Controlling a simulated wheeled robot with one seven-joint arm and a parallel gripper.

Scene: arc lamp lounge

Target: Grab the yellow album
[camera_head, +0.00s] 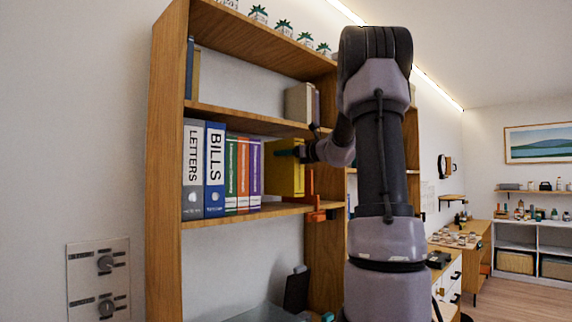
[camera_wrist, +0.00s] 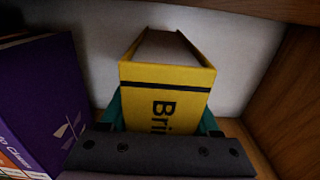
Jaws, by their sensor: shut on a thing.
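The yellow album (camera_head: 283,176) stands upright on the middle shelf, right of the purple book. In the wrist view the yellow album (camera_wrist: 165,75) faces me with its spine, a dark band and dark lettering reading "Bri", partly cut off. My gripper (camera_head: 288,152) reaches in from the right at the album's upper part. In the wrist view the teal fingers of my gripper (camera_wrist: 161,116) are shut on the album, one on each side of it. The dark gripper body hides the lower spine.
A purple book (camera_wrist: 45,95) stands close on the left, beside several other books and the binders BILLS (camera_head: 214,170) and LETTERS (camera_head: 193,170). The wooden shelf side (camera_wrist: 290,110) is on the right. An upper shelf board (camera_head: 240,119) is above. An orange object (camera_head: 318,216) is at the shelf's right front.

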